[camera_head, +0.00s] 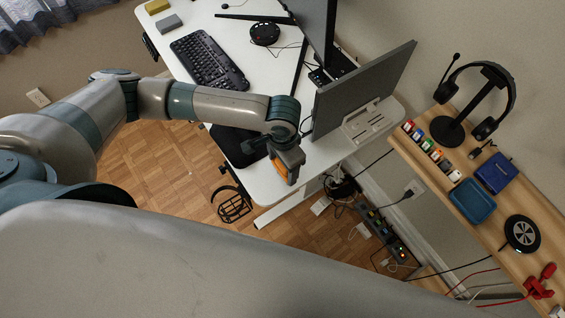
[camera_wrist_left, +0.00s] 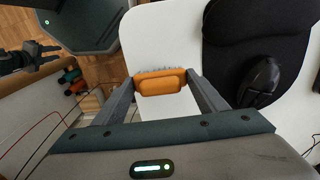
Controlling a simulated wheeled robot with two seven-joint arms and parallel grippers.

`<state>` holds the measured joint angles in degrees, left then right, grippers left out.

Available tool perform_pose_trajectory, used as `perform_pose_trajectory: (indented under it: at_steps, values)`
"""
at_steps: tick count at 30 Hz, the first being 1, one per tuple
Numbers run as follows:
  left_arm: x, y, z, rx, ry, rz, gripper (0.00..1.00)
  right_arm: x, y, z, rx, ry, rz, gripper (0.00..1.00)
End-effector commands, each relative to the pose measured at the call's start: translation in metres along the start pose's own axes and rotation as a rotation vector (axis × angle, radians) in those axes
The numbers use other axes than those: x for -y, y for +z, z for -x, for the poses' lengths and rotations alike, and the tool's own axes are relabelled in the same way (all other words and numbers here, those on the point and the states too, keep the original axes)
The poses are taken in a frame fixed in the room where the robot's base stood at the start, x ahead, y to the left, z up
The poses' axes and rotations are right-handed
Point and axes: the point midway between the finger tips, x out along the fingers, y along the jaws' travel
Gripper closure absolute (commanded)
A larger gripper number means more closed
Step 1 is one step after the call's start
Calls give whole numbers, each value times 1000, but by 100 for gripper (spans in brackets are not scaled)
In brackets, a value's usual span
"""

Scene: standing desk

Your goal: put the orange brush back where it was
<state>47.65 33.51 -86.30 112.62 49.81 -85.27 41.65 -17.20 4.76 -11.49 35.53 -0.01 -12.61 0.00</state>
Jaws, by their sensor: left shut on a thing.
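The orange brush (camera_wrist_left: 160,82) is held between the two fingers of my left gripper (camera_wrist_left: 161,84) in the left wrist view, with its bristles facing away from the wrist. In the head view my left gripper (camera_head: 287,166) is over the near right end of the white desk (camera_head: 272,187), and a bit of the orange brush (camera_head: 279,167) shows at its fingers. I cannot tell how high the brush is above the desk top. My right gripper is not in view in the head picture.
A black mouse pad (camera_head: 232,148) lies beside the gripper, with a mouse on it (camera_wrist_left: 259,82). A monitor (camera_head: 360,90) stands close behind. A keyboard (camera_head: 208,60) lies farther left. A wooden shelf (camera_head: 470,210) with a headphone stand and a blue tray (camera_head: 473,201) is at right.

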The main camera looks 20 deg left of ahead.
Motion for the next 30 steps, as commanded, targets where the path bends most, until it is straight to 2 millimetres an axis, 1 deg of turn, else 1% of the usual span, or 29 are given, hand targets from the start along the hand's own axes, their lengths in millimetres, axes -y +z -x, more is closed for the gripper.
perform_pose_trajectory:
  at_steps: [9, 10, 12, 23, 26, 30]
  values:
    - [0, 0, -3, 1, 0, 0, 55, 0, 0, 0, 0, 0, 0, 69]
    - [0, 0, -3, 0, 0, 0, 30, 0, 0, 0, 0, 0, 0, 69]
    - [0, 0, -3, 0, -1, 0, 16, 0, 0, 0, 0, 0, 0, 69]
    - [0, 0, -1, 0, 0, 0, 16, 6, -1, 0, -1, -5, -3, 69]
    - [0, 0, 2, -1, 0, 0, 16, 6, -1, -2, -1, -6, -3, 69]
    - [0, -1, 15, -2, 0, 0, 16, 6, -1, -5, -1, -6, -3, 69]
